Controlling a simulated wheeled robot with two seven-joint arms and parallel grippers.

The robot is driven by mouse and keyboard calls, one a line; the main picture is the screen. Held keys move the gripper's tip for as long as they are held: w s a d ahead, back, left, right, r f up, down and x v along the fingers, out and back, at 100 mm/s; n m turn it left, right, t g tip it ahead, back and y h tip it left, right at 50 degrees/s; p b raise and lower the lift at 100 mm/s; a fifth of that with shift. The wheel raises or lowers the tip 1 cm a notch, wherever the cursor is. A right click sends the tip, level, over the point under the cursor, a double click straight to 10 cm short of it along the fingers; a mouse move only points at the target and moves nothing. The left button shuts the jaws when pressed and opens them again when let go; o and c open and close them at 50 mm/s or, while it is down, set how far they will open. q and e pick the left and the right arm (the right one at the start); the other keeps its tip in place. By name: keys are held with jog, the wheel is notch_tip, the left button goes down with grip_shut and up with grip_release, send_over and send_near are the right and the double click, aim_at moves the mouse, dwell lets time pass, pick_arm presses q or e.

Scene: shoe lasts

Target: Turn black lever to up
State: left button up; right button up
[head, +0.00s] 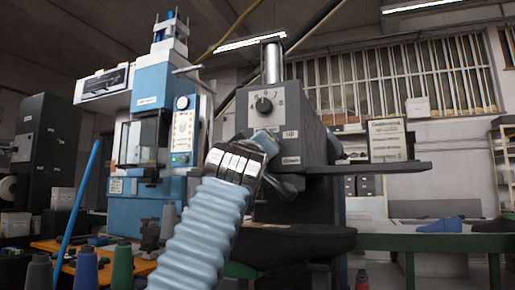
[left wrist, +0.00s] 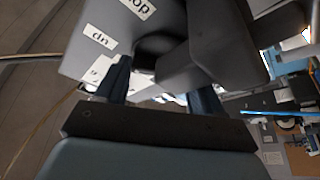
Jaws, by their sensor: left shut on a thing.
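The grey machine head (head: 265,115) has a round black dial and number marks on its front. My left gripper (head: 262,145) is at the lower left of this head, with my ribbed light blue arm in front of it. In the left wrist view my left gripper (left wrist: 160,80) has its two dark blue fingers on either side of a dark part, the black lever (left wrist: 160,46), and is shut on it. My right gripper is not in view.
A blue press machine (head: 150,100) stands to the left. A grey shelf (head: 370,168) with a lettered box (head: 388,140) extends to the right of the head. Thread cones (head: 87,268) stand at the lower left. A green bench (head: 440,241) is at the right.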

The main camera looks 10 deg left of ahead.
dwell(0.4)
pick_arm(q)
jog(key=o, duration=0.8)
jog(key=shift+c, duration=0.2)
jog(key=b+v, duration=0.9)
jog(key=v, duration=0.4)
jog(key=shift+s+f+b, duration=0.2)
jog(key=shift+s+b, duration=0.1)
jog(key=shift+d, duration=0.1)
